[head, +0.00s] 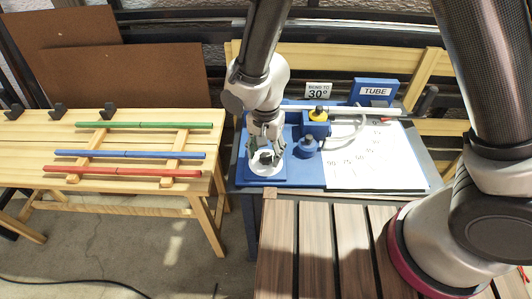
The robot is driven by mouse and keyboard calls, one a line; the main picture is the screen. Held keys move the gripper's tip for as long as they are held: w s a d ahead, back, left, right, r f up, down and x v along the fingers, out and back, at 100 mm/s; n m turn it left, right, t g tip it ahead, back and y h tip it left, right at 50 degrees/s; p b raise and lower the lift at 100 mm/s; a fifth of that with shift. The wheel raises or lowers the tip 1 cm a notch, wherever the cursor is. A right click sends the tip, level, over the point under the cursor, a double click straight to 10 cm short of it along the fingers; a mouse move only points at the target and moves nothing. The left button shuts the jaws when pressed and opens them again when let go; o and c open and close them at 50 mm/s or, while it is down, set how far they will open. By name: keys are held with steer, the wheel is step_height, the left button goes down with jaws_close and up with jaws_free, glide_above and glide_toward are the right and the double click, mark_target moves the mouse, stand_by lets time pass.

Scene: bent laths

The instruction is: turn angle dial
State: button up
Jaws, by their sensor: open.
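The blue bending fixture (307,174) stands on a grey table right of centre. A sign (318,90) behind it reads "BEND TO 30°". My gripper (266,158) is open and points down over a pale round part on a blue square plate (264,180) at the fixture's left. The gripper hides most of that part, so I cannot tell whether it is the angle dial or whether the fingers touch it. A white angle sheet (368,160) shows marks including 90, 75 and 60.
Green (145,125), blue (130,154) and red (120,171) laths lie on a rack on the wooden bench (40,150) at left. A slatted wooden surface (313,250) fills the front.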

steer(key=shift+f, duration=0.6)
steer(key=shift+c, duration=0.5)
steer(key=c, duration=1)
steer(key=shift+o, duration=0.2)
